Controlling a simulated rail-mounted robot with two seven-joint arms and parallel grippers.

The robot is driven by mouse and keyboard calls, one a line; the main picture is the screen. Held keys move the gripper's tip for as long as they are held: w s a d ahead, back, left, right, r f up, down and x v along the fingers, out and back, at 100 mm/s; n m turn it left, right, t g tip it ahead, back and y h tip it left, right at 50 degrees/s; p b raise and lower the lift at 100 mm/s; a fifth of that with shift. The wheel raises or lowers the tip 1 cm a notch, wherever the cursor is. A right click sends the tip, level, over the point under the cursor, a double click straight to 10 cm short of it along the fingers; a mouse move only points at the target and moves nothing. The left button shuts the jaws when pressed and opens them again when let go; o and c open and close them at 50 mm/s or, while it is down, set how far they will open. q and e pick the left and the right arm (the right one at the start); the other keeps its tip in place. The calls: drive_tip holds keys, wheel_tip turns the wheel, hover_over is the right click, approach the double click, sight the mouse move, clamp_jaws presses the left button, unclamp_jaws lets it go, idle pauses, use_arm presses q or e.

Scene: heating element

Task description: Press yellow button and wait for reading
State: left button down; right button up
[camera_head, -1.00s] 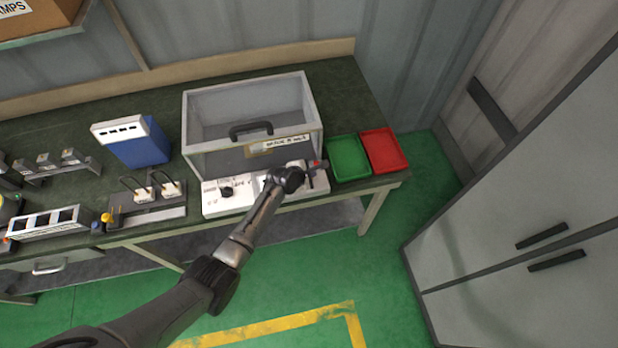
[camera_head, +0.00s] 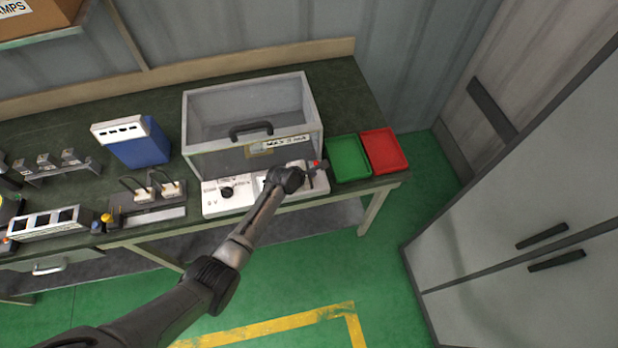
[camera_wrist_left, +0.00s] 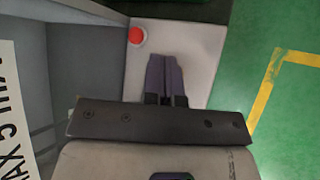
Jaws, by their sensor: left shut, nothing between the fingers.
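My left gripper (camera_head: 312,172) is over the right end of the white control panel (camera_head: 230,202), in front of the grey box. In the left wrist view its dark fingers (camera_wrist_left: 165,75) are shut together with nothing between them. They lie over the pale panel beside a red button (camera_wrist_left: 137,36), which also shows in the head view (camera_head: 315,163). I see no yellow button near the fingers; the gripper hides part of the panel. A small yellow knob (camera_head: 106,217) shows on the bench at the left. Whether the fingertips touch the panel I cannot tell. My right gripper is not in view.
The grey open box (camera_head: 200,160) with a handle and a lettered label stands behind the panel. A green tray (camera_head: 348,158) and a red tray (camera_head: 385,151) lie to its right. A blue unit (camera_head: 141,145) and other devices stand left.

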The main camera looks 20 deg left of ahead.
use_arm(q)
drive_tip(key=shift+f, duration=0.15)
idle(0.5)
drive_tip(key=shift+f, duration=0.25)
drive_tip(key=shift+f, duration=0.25)
idle(0.6)
drive_tip(key=shift+f+b, duration=0.2)
drive_tip(key=shift+b, duration=0.15)
idle(0.4)
drive_tip(key=shift+r+p, duration=0.85)
drive_tip(key=shift+p, duration=0.25)
